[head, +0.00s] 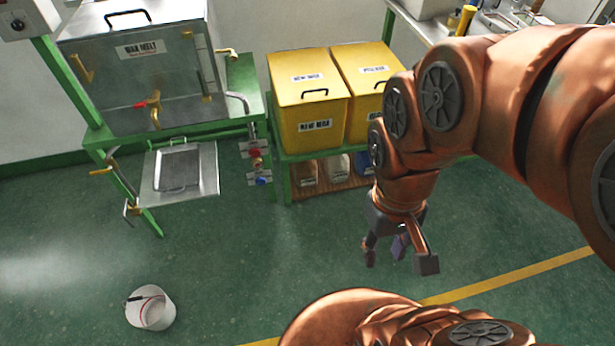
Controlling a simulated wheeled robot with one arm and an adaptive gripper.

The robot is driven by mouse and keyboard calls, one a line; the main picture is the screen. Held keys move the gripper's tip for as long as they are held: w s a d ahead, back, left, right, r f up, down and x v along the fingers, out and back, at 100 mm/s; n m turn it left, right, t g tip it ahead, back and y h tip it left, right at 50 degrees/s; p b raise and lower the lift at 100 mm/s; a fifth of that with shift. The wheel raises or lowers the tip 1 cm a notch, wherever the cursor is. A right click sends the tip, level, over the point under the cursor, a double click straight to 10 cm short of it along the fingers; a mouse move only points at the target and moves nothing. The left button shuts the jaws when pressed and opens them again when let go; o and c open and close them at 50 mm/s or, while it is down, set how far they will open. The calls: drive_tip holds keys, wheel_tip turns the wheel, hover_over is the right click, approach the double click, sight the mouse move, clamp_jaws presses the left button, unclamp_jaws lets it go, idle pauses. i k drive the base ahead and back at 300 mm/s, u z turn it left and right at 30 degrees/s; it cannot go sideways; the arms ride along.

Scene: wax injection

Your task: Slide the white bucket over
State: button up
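The white bucket (151,309) stands on the green floor at the lower left of the head view. A thin handle with a dark and red grip lies across its open top. My gripper (398,262) hangs from the copper-coloured arm, well to the right of the bucket and apart from it. Its fingers point down and are spread, with nothing seen between them.
A steel wax melt tank (140,75) sits on a green frame (243,75) at the upper left, with a tray (205,185) below. Yellow bins (310,105) stand on a green rack. A yellow line (520,273) crosses the floor. Floor between bucket and gripper is clear.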

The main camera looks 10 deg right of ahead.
sight(149, 306)
drive_tip(key=u, duration=1.4)
drive_tip(key=i, duration=0.85)
drive_tip(key=u, duration=2.7)
